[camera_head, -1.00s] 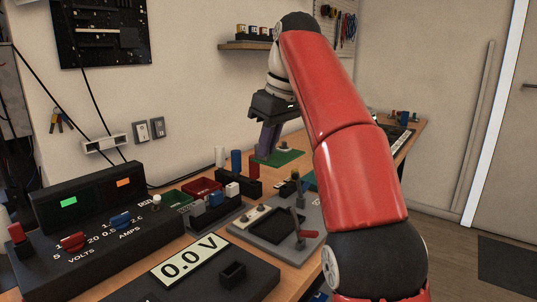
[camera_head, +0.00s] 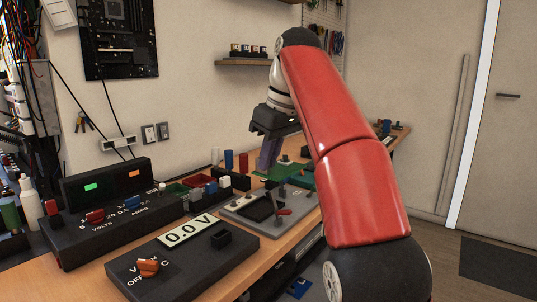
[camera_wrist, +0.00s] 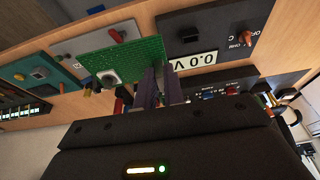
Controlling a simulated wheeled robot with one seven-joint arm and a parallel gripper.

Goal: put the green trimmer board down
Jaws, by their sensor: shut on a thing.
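The green trimmer board (camera_head: 285,172) is a flat green plate with a small light square part on it. It also shows in the wrist view (camera_wrist: 138,56), with a white part with a grey knob near one edge. My gripper (camera_head: 268,158) points down and is shut on the board. In the wrist view its purple-grey fingers (camera_wrist: 160,86) meet the board's near edge. In the head view the board is over the bench behind the grey fixture (camera_head: 240,207). I cannot tell whether its underside touches anything.
The wooden bench (camera_head: 80,280) is crowded. A black power supply (camera_head: 115,232) and a multimeter (camera_head: 185,262) reading 0.0 V stand at the front left. A shelf (camera_head: 245,62) hangs above.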

